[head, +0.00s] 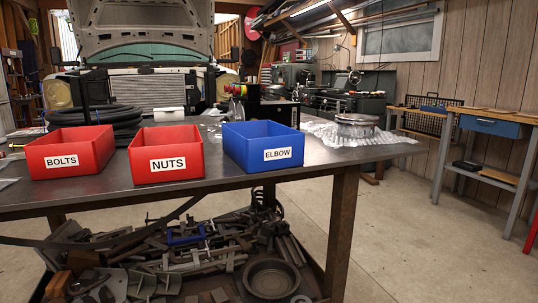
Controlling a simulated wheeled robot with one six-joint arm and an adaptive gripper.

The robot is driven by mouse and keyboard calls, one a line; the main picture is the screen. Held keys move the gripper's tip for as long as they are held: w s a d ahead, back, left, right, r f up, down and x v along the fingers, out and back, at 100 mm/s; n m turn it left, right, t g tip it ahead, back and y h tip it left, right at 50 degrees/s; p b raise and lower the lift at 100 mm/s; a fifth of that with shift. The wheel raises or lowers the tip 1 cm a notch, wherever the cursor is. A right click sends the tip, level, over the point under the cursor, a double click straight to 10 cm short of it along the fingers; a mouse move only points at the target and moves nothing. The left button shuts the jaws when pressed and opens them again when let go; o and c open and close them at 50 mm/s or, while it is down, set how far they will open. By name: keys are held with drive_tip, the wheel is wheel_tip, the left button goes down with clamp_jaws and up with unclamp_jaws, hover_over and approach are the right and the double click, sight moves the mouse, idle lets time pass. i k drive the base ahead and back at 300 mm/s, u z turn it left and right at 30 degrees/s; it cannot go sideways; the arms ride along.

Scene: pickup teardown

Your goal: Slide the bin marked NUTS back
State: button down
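The red bin marked NUTS (167,156) stands on the dark metal table (325,157), close to its front edge, between two other bins. Its white label faces me and its open top shows an empty-looking red inside, though the floor of it is mostly hidden. The red bin marked BOLTS (70,153) stands to its left with a gap between them. The blue bin marked ELBOW (261,148) stands to its right, also a little apart. My gripper is not in view.
Behind the bins lie a coiled black hose (92,115) and a white roll (169,114). A round metal part (357,120) rests on crumpled plastic at the table's right end. A lower shelf holds scrap metal and a round pan (271,278). The concrete floor (415,245) at right is clear.

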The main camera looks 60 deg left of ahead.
sight(157, 155)
drive_tip(key=z, duration=0.2)
drive_tip(key=k, duration=1)
drive_tip(key=u, duration=1.05)
